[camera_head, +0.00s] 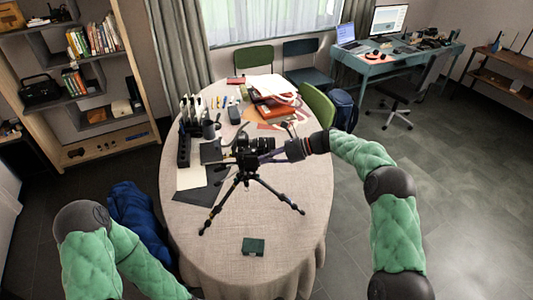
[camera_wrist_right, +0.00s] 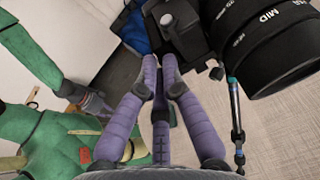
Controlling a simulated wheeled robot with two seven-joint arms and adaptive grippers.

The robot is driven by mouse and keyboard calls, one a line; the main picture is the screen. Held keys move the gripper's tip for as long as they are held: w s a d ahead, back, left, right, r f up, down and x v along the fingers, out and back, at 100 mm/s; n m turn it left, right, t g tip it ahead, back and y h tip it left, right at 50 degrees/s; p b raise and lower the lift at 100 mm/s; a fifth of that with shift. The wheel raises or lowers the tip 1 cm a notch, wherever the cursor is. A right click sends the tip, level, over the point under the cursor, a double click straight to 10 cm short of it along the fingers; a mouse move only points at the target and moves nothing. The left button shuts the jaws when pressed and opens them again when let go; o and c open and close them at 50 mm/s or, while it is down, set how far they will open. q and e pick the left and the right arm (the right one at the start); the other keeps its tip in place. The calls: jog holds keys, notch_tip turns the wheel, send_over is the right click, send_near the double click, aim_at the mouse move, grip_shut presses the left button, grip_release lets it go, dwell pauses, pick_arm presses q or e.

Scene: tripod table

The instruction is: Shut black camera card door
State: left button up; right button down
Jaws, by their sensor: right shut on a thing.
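The black camera (camera_head: 243,142) stands on a black tripod (camera_head: 247,176) on the oval table, with its lens pointing right. In the right wrist view, the camera body (camera_wrist_right: 183,30) is at the top, with the large lens (camera_wrist_right: 262,40) beside it. My right gripper (camera_head: 274,155) reaches in from the right, below the lens. Its purple fingers (camera_wrist_right: 160,80) are closed together at the body's lower edge. I cannot make out the card door or which part they grip. What seems my left gripper (camera_wrist_right: 93,103) shows partly in the right wrist view; its fingers are unclear.
A small dark green box (camera_head: 253,246) lies near the front. Black stands (camera_head: 184,148), papers and a red book pile (camera_head: 272,107) fill the back and left. Tripod legs spread under the camera.

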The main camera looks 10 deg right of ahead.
jog(key=shift+w+r+n+g+p, duration=0.1)
jog(key=shift+w+n+g+p, duration=0.35)
jog(key=shift+n+g+p, duration=0.45)
jog(key=c, duration=1.5)
grip_release()
jog(key=shift+w, duration=0.1)
jog(key=v, duration=1.2)
jog(key=shift+d, duration=0.1)
